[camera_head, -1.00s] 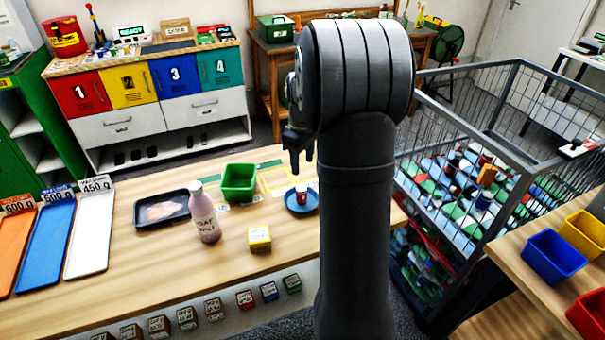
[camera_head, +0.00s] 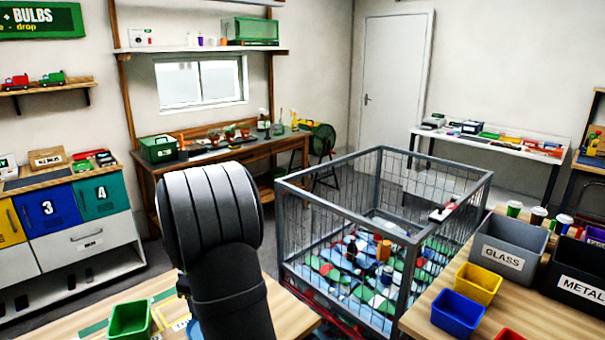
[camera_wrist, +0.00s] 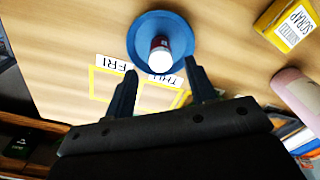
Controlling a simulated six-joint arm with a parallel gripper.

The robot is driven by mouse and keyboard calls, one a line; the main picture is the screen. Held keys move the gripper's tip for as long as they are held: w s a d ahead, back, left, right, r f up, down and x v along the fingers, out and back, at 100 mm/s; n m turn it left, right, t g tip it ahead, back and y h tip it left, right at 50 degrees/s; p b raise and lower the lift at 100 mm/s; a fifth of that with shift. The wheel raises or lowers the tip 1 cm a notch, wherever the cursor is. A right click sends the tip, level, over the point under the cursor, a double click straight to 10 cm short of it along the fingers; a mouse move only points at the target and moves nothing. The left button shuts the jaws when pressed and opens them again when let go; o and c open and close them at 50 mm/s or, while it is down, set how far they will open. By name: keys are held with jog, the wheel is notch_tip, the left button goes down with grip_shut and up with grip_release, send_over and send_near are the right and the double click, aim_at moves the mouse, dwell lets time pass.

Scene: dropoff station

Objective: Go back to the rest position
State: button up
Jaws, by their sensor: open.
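In the wrist view my gripper (camera_wrist: 157,90) is open and empty, with its two dark fingers apart. Past the fingertips, a small red container with a white top (camera_wrist: 160,55) stands on a round blue dish (camera_wrist: 143,22) on the wooden table. I cannot tell the height between fingertips and container. In the head view my arm hides the gripper, and only a sliver of the blue dish (camera_head: 195,328) shows beside it.
A green bin (camera_head: 130,320) stands left of my arm. A wire cage (camera_head: 385,215) with mixed items stands right. Beyond it are bins marked GLASS (camera_head: 503,256) and METAL (camera_head: 580,283). The wrist view shows a yellow SCRAP box (camera_wrist: 285,25) and a pink bottle (camera_wrist: 297,90).

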notch_tip(320, 180, down, 5)
jog(key=shift+f, duration=0.2)
jog(key=shift+r, duration=1.9)
